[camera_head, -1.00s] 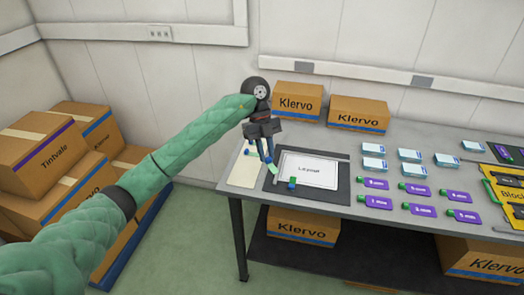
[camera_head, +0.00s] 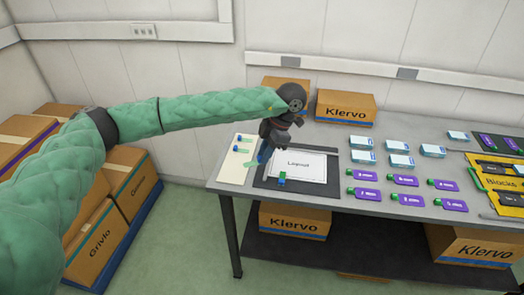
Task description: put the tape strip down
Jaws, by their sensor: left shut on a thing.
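My left gripper (camera_head: 262,158) is shut on a pale green tape strip (camera_head: 251,165). The strip hangs at the fingertips over the right side of the cream sheet (camera_head: 232,172), near the left edge of the dark mat (camera_head: 266,184). I cannot tell whether the strip touches the sheet. Small green and blue pieces (camera_head: 241,150) show on the sheet, left of the gripper. My right gripper is not in view.
Purple tags (camera_head: 405,199) with green ends and several small white and blue boxes (camera_head: 400,161) stand to the right on the grey table (camera_head: 340,215). A yellow Blocks tray (camera_head: 490,180) is at the far right. Klervo cartons (camera_head: 345,107) stand at the back edge.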

